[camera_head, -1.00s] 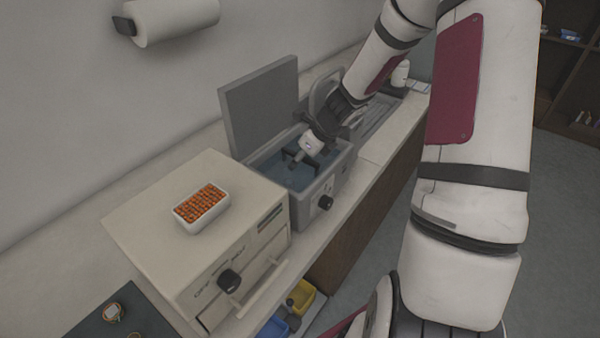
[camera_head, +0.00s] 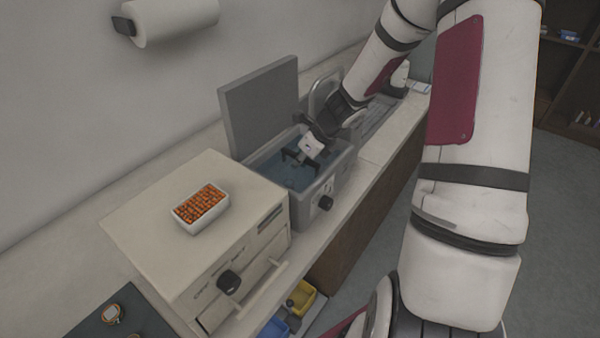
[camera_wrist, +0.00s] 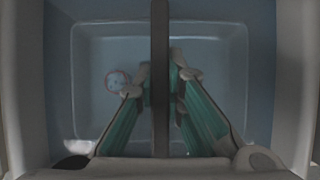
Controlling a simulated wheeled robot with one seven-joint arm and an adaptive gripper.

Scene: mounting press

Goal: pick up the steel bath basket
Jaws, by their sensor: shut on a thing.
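The steel bath basket (camera_wrist: 98,48) shows in the wrist view as a pale, rounded tray shape inside the blue-grey bath (camera_head: 256,166). A dark bar (camera_wrist: 160,25), which looks like its handle, crosses the middle of the wrist view. My gripper (camera_wrist: 162,76) has its two fingers closed in on this bar from either side. In the head view my gripper (camera_head: 300,160) points down into the open bath, and the basket is hard to make out there. A small round piece with a reddish rim (camera_wrist: 117,80) lies in the basket beside the left finger.
The bath's grey lid (camera_head: 260,105) stands open behind it. A beige oven-like box (camera_head: 150,215) stands close on the left, with a white tray of orange pieces (camera_head: 200,228) on top. A ribbed draining area (camera_head: 378,122) lies beyond the bath. A paper roll (camera_head: 175,20) hangs on the wall.

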